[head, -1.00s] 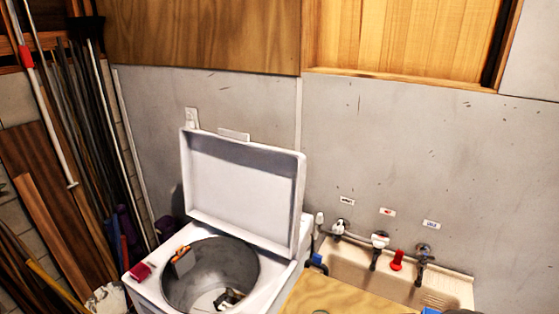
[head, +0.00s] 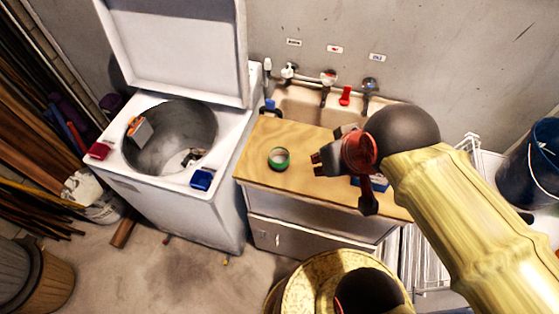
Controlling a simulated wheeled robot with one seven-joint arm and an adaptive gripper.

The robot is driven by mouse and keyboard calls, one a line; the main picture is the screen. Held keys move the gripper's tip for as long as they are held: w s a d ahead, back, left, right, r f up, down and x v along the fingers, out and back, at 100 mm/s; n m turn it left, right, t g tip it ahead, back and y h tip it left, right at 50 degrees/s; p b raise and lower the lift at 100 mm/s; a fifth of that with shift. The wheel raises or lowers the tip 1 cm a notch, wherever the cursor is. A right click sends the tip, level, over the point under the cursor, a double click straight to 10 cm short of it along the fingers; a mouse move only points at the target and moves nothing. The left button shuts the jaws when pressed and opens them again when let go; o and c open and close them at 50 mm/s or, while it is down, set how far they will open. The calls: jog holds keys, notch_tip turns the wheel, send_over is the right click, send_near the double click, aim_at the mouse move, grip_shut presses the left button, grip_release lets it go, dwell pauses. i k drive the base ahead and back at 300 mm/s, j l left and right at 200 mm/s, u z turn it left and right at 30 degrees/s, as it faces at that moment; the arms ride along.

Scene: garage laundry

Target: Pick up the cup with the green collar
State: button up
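A small cup with a green collar (head: 279,158) and a pale inside stands on the wooden counter in front of the sink. My gripper (head: 317,163) is to the right of the cup, apart from it in the picture, with its fingers pointing left toward it. The fingertips are small and dark, and I cannot tell whether they are open or shut. I see nothing held between them. My arm covers the right part of the counter.
The wooden counter (head: 262,137) is clear around the cup. A blue object (head: 378,184) lies partly hidden behind my gripper. The sink (head: 300,104) with taps and a red object (head: 345,95) is behind. An open-lidded washer (head: 222,158) stands left, with a blue box (head: 202,179) on its rim.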

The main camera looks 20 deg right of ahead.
aim_at(280, 158)
jog(key=i+j+z, duration=0.25)
jog(key=j, duration=1.25)
jog(key=j+z, duration=0.3)
jog(key=j, duration=1.25)
jog(key=z, duration=1.45)
